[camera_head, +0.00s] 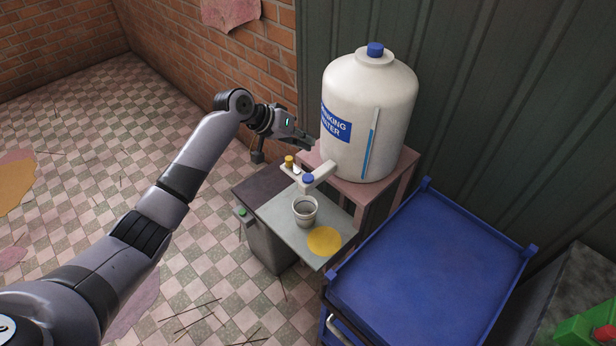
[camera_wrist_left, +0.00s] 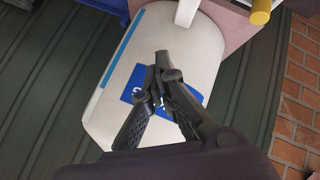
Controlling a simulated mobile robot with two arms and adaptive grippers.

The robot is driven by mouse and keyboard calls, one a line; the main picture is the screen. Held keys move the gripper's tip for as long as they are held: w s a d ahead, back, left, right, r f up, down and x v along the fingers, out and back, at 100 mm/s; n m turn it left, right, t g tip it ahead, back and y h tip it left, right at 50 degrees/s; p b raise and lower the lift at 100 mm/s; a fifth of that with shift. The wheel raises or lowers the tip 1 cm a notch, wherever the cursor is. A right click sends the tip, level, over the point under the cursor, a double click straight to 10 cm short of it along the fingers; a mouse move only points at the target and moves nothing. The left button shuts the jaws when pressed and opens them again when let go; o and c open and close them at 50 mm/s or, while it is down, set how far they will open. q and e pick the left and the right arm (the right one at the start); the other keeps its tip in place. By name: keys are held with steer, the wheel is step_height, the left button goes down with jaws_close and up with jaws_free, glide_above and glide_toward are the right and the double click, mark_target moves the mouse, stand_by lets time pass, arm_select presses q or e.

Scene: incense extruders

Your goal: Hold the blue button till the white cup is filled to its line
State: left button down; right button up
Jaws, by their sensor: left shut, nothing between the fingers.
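The blue button (camera_head: 308,178) sits on the end of a white tap arm that juts from below the big white water jug (camera_head: 372,110). A yellow button (camera_head: 289,160) is on the tap's other branch. My left gripper (camera_head: 309,142) is shut and empty, beside the jug's label and above the tap, apart from the blue button. In the left wrist view its fingertips (camera_wrist_left: 163,62) meet in front of the jug's blue label. My right gripper is not in view.
The cup stands on a grey-green shelf (camera_head: 277,213) with a yellow round patch (camera_head: 324,241). The jug rests on a pink stand (camera_head: 404,166). A blue cart (camera_head: 430,262) stands at right. A corrugated wall is behind; tiled floor at left is open.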

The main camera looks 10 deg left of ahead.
arm_select(q)
steer(key=b, duration=0.7)
glide_above(306, 175)
step_height(306, 175, down, 7)
steer(key=shift+s, duration=0.1)
steer(key=shift+f, duration=0.85)
steer(key=shift+f, duration=0.15)
steer(key=shift+f, duration=0.3)
steer(key=shift+f+b, duration=0.45)
steer(key=shift+f, duration=0.15)
stand_by(4.9)
